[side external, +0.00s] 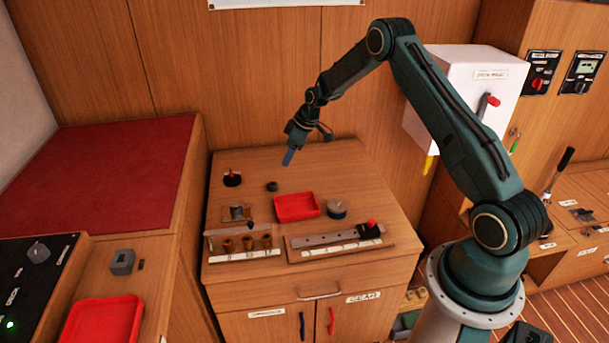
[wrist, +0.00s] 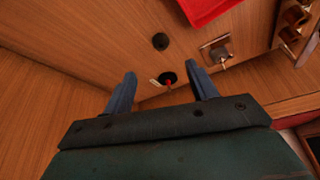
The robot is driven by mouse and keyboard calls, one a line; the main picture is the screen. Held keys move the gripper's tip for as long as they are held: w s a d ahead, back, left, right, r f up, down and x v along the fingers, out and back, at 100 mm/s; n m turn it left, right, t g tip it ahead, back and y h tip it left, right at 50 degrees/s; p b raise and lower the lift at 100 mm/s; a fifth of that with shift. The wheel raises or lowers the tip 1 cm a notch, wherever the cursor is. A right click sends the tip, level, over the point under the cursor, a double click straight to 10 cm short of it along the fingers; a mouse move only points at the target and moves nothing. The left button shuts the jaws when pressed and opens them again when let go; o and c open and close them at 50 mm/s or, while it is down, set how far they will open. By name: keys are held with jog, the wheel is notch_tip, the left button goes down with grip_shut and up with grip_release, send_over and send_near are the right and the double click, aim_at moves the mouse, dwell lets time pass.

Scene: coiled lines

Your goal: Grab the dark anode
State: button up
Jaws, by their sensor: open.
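A small, short dark cylinder, which looks like the dark anode (side external: 272,186), stands on the wooden cabinet top behind the red tray. In the wrist view the dark anode (wrist: 160,41) lies beyond my fingertips, clear of both. My gripper (side external: 288,158) is in the air above the back of the cabinet top, pointing down, apart from everything. In the wrist view the blue fingers of my gripper (wrist: 164,82) are spread with nothing held. A black round base with a red pin (wrist: 168,79) shows between them, on the surface below.
The red-pin base (side external: 232,180) stands left of the anode. A metal plate (side external: 237,212), a rack of brown cups (side external: 248,243) and a labelled rail (side external: 330,240) are nearer the front.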

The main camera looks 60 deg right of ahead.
send_over(276, 184)
jog(key=s, duration=0.2)
jog(key=shift+d+f, duration=0.25)
jog(key=shift+f, duration=1.7)
jog(key=shift+d+f, duration=0.2)
jog(key=shift+f, duration=1.7)
jog(key=shift+f, duration=0.1)
jog(key=shift+x, duration=2.5)
jog(key=shift+w, duration=0.1)
jog(key=c, duration=1.1)
jog(key=shift+r, duration=0.25)
jog(key=shift+c, duration=0.2)
notch_tip(276, 184, up, 20)
jog(key=shift+f, duration=0.15)
